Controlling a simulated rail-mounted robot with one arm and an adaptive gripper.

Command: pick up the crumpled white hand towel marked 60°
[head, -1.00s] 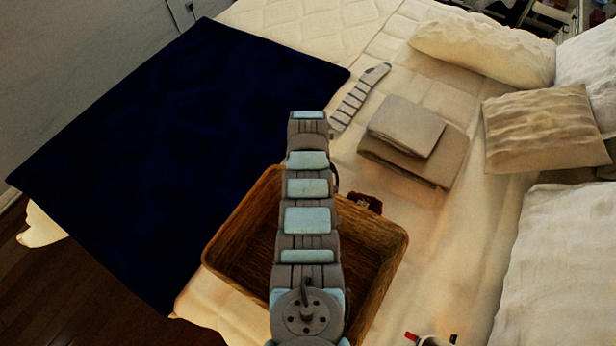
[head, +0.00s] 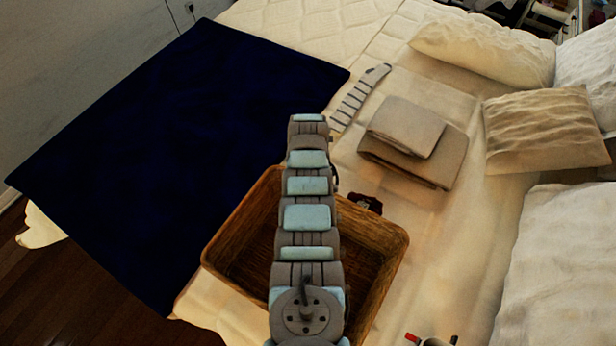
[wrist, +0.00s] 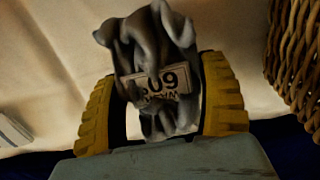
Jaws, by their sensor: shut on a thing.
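The crumpled hand towel (wrist: 155,55) shows in the wrist view as a grey-white bunched cloth. Its label (wrist: 160,84) reads 60 upside down, with smaller print beside it. My gripper (wrist: 162,100) has its two yellow fingers on either side of the towel, shut on it. The towel stands up between and beyond the fingertips, over the pale bed sheet. Whether it touches the sheet is hard to tell. In the head view my arm hides the gripper and the towel.
A wicker basket (head: 387,236) stands behind my arm; its side shows at right in the wrist view (wrist: 296,50). A dark blue blanket (head: 150,140) covers the left. Folded brown cloths (head: 425,165), a striped strip (head: 358,98) and pillows (head: 485,45) lie right and back.

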